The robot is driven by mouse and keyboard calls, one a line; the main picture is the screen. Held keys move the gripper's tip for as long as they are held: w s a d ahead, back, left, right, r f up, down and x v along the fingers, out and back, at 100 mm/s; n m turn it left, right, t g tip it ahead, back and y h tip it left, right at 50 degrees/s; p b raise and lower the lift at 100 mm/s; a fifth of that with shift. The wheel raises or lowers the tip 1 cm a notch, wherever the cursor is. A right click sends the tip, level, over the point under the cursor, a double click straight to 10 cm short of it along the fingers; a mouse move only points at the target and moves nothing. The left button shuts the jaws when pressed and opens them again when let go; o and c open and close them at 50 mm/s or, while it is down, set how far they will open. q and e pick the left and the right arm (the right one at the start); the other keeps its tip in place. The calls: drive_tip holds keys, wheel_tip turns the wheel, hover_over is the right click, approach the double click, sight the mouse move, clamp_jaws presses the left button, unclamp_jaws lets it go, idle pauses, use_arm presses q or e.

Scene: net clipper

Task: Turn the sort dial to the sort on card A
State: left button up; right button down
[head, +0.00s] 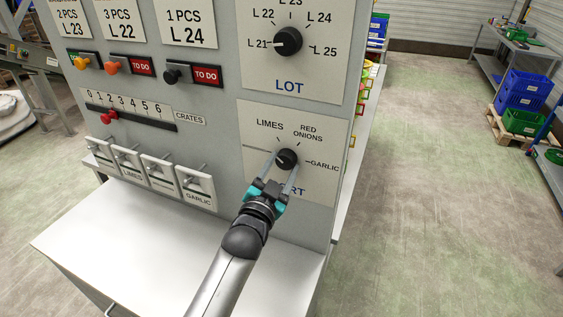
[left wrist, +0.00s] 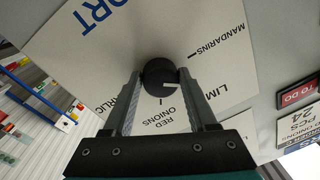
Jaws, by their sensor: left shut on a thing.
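The sort dial (head: 287,157) is a black round knob on a white plate low on the panel's right. LIMES, RED ONIONS and GARLIC show around it in the head view; MANDARINS shows in the left wrist view. My left gripper (head: 284,172) is shut on the knob (left wrist: 158,75), one finger on each side. The white mark points right in the left wrist view, between the MANDARINS and LIMES lines.
The LOT dial (head: 288,41) sits above the sort dial. Left are TO DO switches (head: 207,75), a CRATES slider (head: 108,117) and several small levers (head: 183,183) above a grey ledge (head: 150,240). Open floor (head: 430,180) lies right, with blue crates (head: 524,90) beyond.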

use_arm(q)
drive_tip(key=n+p, duration=0.2)
drive_tip(key=n, duration=0.2)
drive_tip(key=shift+d+r+n, duration=0.1)
drive_tip(key=shift+n, duration=0.2)
drive_tip(key=shift+s+n+p, duration=0.1)
drive_tip(key=shift+n+p, duration=0.35)
drive_tip(key=shift+n, duration=0.95)
drive_tip(key=o, duration=1.4)
drive_tip(key=shift+c, duration=0.2)
drive_tip(key=shift+s, duration=0.1)
drive_tip(key=v, duration=1.5)
drive_tip(key=shift+r+b, duration=0.35)
drive_tip(key=shift+b, duration=0.05)
